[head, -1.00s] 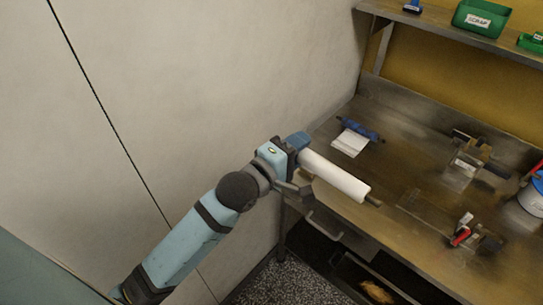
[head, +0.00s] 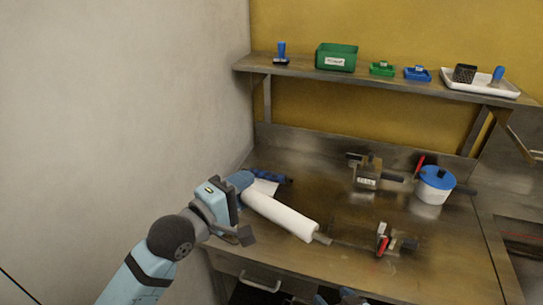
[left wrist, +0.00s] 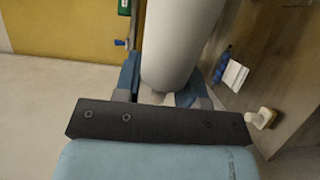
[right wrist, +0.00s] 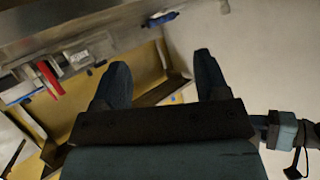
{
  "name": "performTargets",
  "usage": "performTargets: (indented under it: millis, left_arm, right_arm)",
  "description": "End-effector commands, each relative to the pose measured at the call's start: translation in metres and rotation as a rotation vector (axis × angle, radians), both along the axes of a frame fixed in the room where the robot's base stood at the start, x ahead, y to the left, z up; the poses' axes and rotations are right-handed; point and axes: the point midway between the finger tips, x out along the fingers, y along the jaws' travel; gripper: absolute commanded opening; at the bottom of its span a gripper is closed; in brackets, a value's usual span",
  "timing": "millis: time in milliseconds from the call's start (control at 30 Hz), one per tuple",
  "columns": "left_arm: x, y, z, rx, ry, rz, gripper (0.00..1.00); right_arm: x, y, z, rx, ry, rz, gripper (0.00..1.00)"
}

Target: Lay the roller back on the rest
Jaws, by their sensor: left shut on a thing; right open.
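The roller is a long white cylinder (head: 280,214) with a metal shaft end, held tilted over the bench's near left part. My left gripper (head: 237,190) is shut on its left end. In the left wrist view the white roller (left wrist: 180,40) stands out from between the fingers. Two metal brackets that look like the rest are on the bench: a far one (head: 367,180) with a label, and a near one (head: 400,243) beside a red handle (head: 383,246). The roller's shaft end is left of the near bracket, apparently apart. My right gripper (right wrist: 160,82) is open and empty.
A blue-lidded white pot (head: 431,190) stands right of the brackets. A blue-handled tool with a white sheet (head: 263,186) lies behind the roller. The shelf (head: 300,72) above carries a green bin (head: 336,57) and small trays. A wall (head: 120,100) closes the left side.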

Motion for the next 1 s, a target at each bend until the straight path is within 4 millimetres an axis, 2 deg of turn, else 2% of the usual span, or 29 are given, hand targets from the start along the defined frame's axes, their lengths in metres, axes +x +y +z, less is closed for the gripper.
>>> performTargets:
  millis: [33, 200, 300, 500, 767, 1000]
  left_arm:
    - [0.0, 0.0, 0.001, -0.001, 0.0, 0.0, 0.07]
    - [0.0, 0.0, 0.001, -0.002, -0.001, 0.0, 0.07]
    - [0.0, 0.0, 0.001, -0.002, -0.001, 0.0, 0.07]
    - [0.0, 0.0, 0.001, -0.002, -0.001, 0.0, 0.07]
    - [0.0, 0.0, 0.001, -0.002, -0.001, 0.0, 0.07]
    - [0.0, 0.0, 0.001, -0.002, -0.001, 0.0, 0.07]
  right_arm:
    - [0.02, 0.011, 0.019, 0.023, -0.023, 0.023, 0.68]
    - [0.07, 0.048, 0.077, 0.092, -0.067, 0.11, 0.68]
    - [0.093, 0.068, 0.114, 0.121, -0.089, 0.167, 0.68]
    - [0.128, 0.106, 0.189, 0.15, -0.127, 0.289, 0.68]
    - [0.15, 0.149, 0.284, 0.13, -0.161, 0.449, 0.68]
    - [0.149, 0.183, 0.362, 0.057, -0.157, 0.591, 0.68]
